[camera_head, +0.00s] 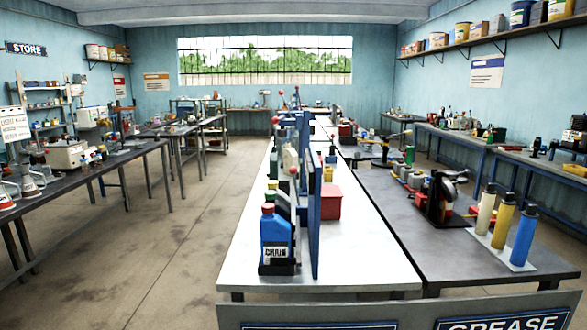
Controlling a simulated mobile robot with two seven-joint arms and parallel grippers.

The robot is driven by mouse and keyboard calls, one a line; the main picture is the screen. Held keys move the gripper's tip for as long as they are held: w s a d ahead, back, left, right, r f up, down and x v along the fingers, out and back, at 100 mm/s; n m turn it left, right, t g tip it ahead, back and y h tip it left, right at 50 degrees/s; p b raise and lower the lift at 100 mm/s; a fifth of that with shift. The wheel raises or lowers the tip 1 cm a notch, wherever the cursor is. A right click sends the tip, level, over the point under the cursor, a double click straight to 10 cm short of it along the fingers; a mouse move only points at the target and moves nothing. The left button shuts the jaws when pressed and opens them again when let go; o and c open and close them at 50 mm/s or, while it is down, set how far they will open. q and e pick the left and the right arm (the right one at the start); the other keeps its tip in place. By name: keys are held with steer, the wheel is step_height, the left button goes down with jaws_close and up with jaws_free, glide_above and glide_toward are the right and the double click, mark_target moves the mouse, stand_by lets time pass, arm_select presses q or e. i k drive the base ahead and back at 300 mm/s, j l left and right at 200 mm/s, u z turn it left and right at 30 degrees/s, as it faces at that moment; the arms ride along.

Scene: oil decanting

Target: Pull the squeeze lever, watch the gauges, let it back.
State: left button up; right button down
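Neither of my grippers is in the head view. I cannot pick out a squeeze lever or a gauge for certain at this distance. On the white-topped bench (355,255) ahead, upright equipment with red knobs stands along a blue panel (315,215). A blue bottle with a red cap (275,238) stands at the near end of that row, with other containers partly hidden behind it. A dark machine with a round part (440,195) stands on the dark bench (410,215) to the right.
A red box (330,202) sits right of the panel. Cream, yellow and blue cylinders (523,240) stand on a plate at the right. A left-hand bench (95,170) carries instruments and flasks. The floor (165,240) between it and the white bench is clear.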

mark_target(292, 170)
steer(key=i+j+u, duration=0.25)
steer(key=j+u, duration=0.15)
steer(key=i+j+u, duration=0.55)
steer(key=u, duration=0.2)
steer(key=i+j+u, duration=0.1)
steer(key=i+u, duration=0.3)
steer(key=i+j+z, duration=0.1)
steer(key=i, duration=0.3)
steer(key=i+j+z, duration=0.1)
steer(key=i, duration=0.3)
steer(key=i+j+z, duration=0.1)
steer(key=i, duration=0.3)
steer(key=i+l+z, duration=0.1)
steer(key=i+z, duration=0.4)
steer(key=i+j+z, duration=0.15)
steer(key=i+z, duration=0.8)
steer(key=i+j+z, duration=0.25)
steer(key=i+z, duration=0.15)
steer(key=i, duration=0.25)
steer(key=i+z, duration=0.15)
steer(key=z, duration=0.35)
steer(key=i+z, duration=0.2)
steer(key=z, duration=0.25)
steer(key=i+j+z, duration=0.1)
steer(key=z, duration=0.4)
steer(key=i+z, duration=0.2)
steer(key=z, duration=0.3)
steer(key=i+j+z, duration=0.2)
steer(key=z, duration=0.25)
